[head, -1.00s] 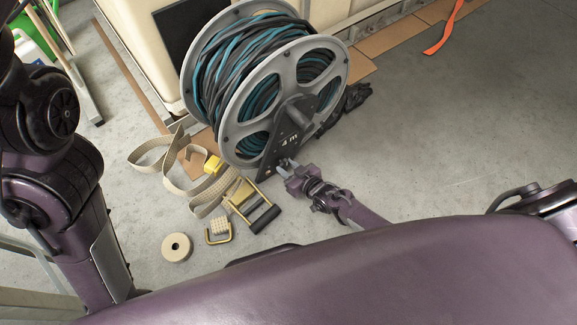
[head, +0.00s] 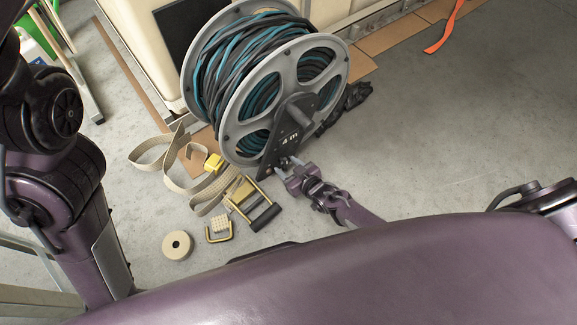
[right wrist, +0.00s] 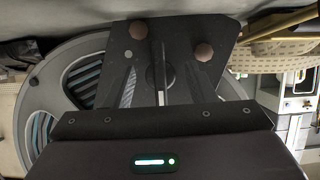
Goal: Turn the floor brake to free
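The hose reel (head: 262,85) stands on the floor, wound with black and teal hose. Its dark side plate (head: 287,137) is marked "4 m". My right gripper (head: 288,163) is at the plate's lower end, its two fingers apart. In the right wrist view the plate (right wrist: 178,35) fills the middle, with two brown round knobs, one at left (right wrist: 138,30) and one at right (right wrist: 203,51). A dark disc (right wrist: 155,75) with a pale upright slot or edge sits between the finger shapes. I cannot make out the brake's setting. My left gripper is outside the view.
A tan strap (head: 184,178), a yellow ratchet buckle (head: 240,193) and a tape roll (head: 177,245) lie left of my right gripper. A black crumpled thing (head: 347,103) lies right of the reel. An orange strip (head: 440,38) is at top right. The right floor is clear.

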